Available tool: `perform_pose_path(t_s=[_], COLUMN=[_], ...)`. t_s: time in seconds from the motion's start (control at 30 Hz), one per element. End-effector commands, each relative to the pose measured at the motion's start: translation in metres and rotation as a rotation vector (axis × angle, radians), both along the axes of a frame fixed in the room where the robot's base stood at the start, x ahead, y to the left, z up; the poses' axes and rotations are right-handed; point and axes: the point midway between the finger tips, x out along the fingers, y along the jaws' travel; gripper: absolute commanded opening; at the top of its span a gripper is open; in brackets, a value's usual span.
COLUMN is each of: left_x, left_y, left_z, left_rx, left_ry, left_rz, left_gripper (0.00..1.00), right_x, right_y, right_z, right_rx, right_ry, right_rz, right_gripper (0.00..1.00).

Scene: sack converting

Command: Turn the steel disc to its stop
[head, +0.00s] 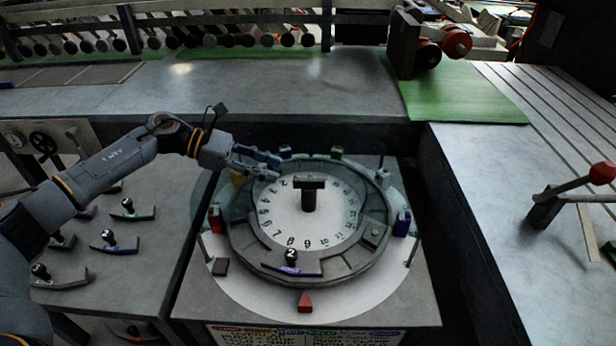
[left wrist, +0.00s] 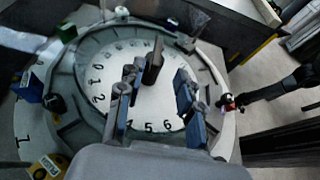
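The steel disc (head: 282,222) is a round pale plate with numbers around its edge, lying in a grey ring (head: 345,268) on the table. A dark T-shaped handle (head: 309,198) stands upright at its middle. The disc also shows in the left wrist view (left wrist: 120,72), with the handle (left wrist: 153,62) tilted in the picture. My left gripper (head: 268,163) is above the upper left edge of the disc, apart from the handle. Its fingers are open and empty in the left wrist view (left wrist: 157,92). The stop cannot be told apart. My right gripper is not seen.
A purple piece with a black knob marked 2 (head: 291,268) sits on the ring's front. A red pointer (head: 305,301) is in front of it. Coloured blocks and thin posts surround the ring. Several knobbed pieces lie on the left table (head: 150,260). A red-knobbed lever (head: 572,188) stands at right.

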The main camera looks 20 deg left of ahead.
Motion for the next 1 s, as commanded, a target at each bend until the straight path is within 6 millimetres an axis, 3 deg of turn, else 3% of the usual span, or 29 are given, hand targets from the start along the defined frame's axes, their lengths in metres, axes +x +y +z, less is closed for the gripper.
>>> perform_pose_path(t_s=[0.2, 0.43, 0.63, 0.9, 1.0], left_x=[0.012, 0.023, 0.026, 0.026, 0.026], left_y=[-0.045, -0.078, -0.089, -0.090, -0.090], left_z=[-0.015, -0.031, -0.037, -0.039, -0.039], left_rx=[-0.003, -0.003, -0.002, -0.002, -0.002], left_ry=[0.001, 0.001, 0.000, 0.000, 0.000], left_rz=[-0.002, 0.001, 0.003, 0.003, 0.003], left_gripper=[0.36, 0.36, 0.36, 0.36, 0.17], right_x=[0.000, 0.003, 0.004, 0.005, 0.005], right_y=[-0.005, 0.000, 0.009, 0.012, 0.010], right_z=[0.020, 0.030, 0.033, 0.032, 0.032], right_rx=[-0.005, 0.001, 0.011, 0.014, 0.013], right_ry=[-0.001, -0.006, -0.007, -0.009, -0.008], right_rz=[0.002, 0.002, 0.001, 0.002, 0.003], right_gripper=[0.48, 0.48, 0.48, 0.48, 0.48])
